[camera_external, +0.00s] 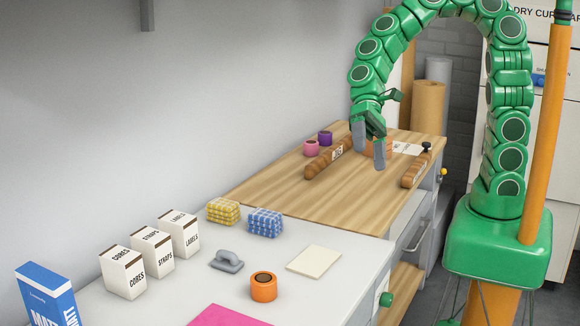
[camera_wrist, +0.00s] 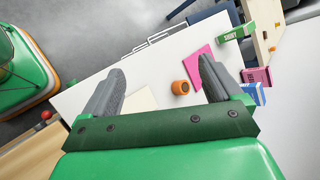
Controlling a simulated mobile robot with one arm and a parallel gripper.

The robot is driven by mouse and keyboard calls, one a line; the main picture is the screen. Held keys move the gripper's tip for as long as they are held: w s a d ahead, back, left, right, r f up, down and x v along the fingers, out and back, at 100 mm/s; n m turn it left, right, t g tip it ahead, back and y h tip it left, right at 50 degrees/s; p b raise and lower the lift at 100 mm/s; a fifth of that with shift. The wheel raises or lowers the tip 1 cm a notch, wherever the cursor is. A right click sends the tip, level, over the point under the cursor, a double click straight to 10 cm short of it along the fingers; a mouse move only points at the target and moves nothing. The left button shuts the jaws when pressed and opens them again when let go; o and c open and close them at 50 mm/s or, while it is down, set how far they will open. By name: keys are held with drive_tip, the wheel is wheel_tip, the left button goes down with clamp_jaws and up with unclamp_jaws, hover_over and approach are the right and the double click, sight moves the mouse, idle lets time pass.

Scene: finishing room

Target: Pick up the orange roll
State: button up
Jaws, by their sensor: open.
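The orange roll (camera_external: 263,287) stands on the white worktop in the external view, near its front, with a dark centre on top. It also shows in the wrist view (camera_wrist: 181,87), between my fingers but well beyond them. My gripper (camera_external: 368,150) is open and empty, pointing down above the wooden worktop, far behind and to the right of the roll. In the wrist view my gripper's two grey fingers (camera_wrist: 160,85) stand wide apart. Another orange thing behind my fingers in the external view (camera_external: 378,147) is partly hidden.
Near the roll are a magenta sheet (camera_external: 229,317), a cream pad (camera_external: 314,260) and a grey trowel-like tool (camera_external: 227,261). White boxes (camera_external: 122,272) and checked bundles (camera_external: 264,222) stand along the wall side. Pink (camera_external: 311,148) and purple (camera_external: 325,138) rolls stand on the wooden worktop.

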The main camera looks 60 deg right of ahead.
sight(257, 293)
drive_tip(key=w+a+f+m+y, duration=0.2)
drive_tip(key=w+a+f+m, duration=0.15)
drive_tip(key=a, duration=0.35)
drive_tip(key=w+a+f+m+y, duration=0.2)
drive_tip(key=w+a+m, duration=0.1)
drive_tip(key=w+a, duration=0.3)
drive_tip(key=w+a+f+m+t, duration=0.1)
drive_tip(key=w+a+f+m, duration=0.1)
drive_tip(key=f, duration=0.3)
drive_tip(key=w+a+f+m+t, duration=0.1)
drive_tip(key=a+f+m, duration=0.1)
drive_tip(key=f+m, duration=0.2)
drive_tip(key=w+a+f+m+t, duration=0.2)
drive_tip(key=f+m, duration=0.1)
drive_tip(key=f, duration=0.5)
drive_tip(key=shift+w+a+f, duration=0.2)
drive_tip(key=shift+w+f, duration=0.05)
drive_tip(key=shift+w, duration=0.05)
drive_tip(key=shift+x, duration=1.3)
drive_tip(key=shift+s+a+f, duration=0.25)
drive_tip(key=shift+a+f, duration=0.25)
drive_tip(key=shift+a, duration=0.3)
drive_tip(key=shift+s+a+f, duration=0.2)
drive_tip(key=shift+a+f, duration=0.3)
drive_tip(key=shift+a, duration=0.3)
drive_tip(key=shift+a+f, duration=0.2)
drive_tip(key=shift+a, duration=0.5)
